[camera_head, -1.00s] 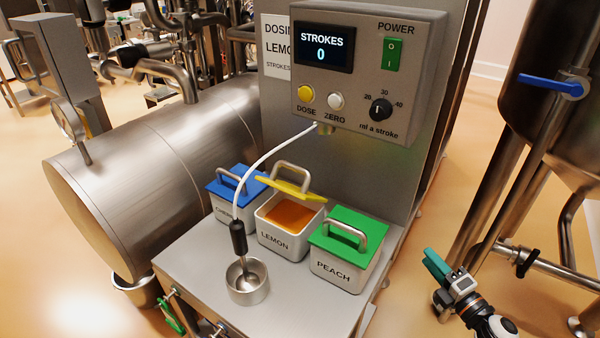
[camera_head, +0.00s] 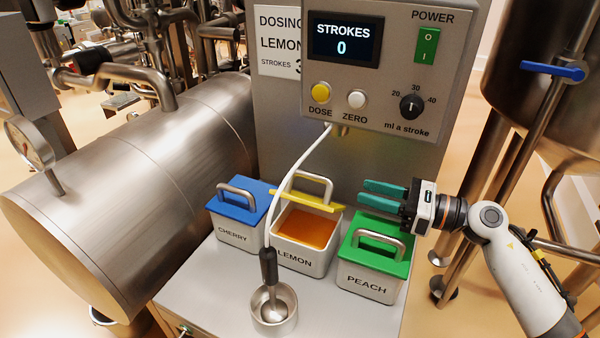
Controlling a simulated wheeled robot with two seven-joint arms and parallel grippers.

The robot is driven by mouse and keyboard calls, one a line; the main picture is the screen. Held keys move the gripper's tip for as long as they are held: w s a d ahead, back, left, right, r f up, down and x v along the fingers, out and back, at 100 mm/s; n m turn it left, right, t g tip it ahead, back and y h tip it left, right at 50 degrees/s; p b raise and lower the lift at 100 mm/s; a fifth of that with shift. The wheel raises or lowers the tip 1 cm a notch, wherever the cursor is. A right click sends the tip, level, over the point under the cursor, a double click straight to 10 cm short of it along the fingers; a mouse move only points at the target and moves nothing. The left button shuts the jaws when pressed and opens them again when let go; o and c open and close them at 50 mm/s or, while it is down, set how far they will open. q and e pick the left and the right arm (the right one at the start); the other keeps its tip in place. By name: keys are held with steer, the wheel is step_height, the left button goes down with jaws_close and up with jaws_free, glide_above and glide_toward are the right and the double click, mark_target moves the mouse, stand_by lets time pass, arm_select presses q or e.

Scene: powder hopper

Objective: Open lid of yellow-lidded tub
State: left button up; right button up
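The LEMON tub (camera_head: 318,265) stands between two other tubs on the steel bench. Its yellow lid (camera_head: 318,204) is raised and tilted at the back edge, with its metal handle (camera_head: 325,181) upward. Orange powder (camera_head: 305,229) shows inside the open tub. My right gripper (camera_head: 368,194) reaches in from the right, its two teal fingers apart with nothing between them. Its fingertips point left, just right of the yellow lid, above and behind the green lid. I see no contact with the yellow lid. My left gripper is not in view.
The CHERRY tub with blue lid (camera_head: 234,208) is left and the PEACH tub with green lid (camera_head: 362,244) right, both closed. A white hose (camera_head: 289,178) runs down past the yellow lid to a metal cup (camera_head: 273,318). The control box (camera_head: 385,70) overhangs behind.

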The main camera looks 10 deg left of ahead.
mark_target(320, 175)
steer(key=p+x, duration=0.2)
steer(key=x, duration=0.7)
steer(key=shift+w+a, duration=0.1)
steer(key=shift+a, duration=0.2)
steer(key=shift+p+x, duration=0.3)
steer(key=shift+x, duration=0.55)
jaws_close()
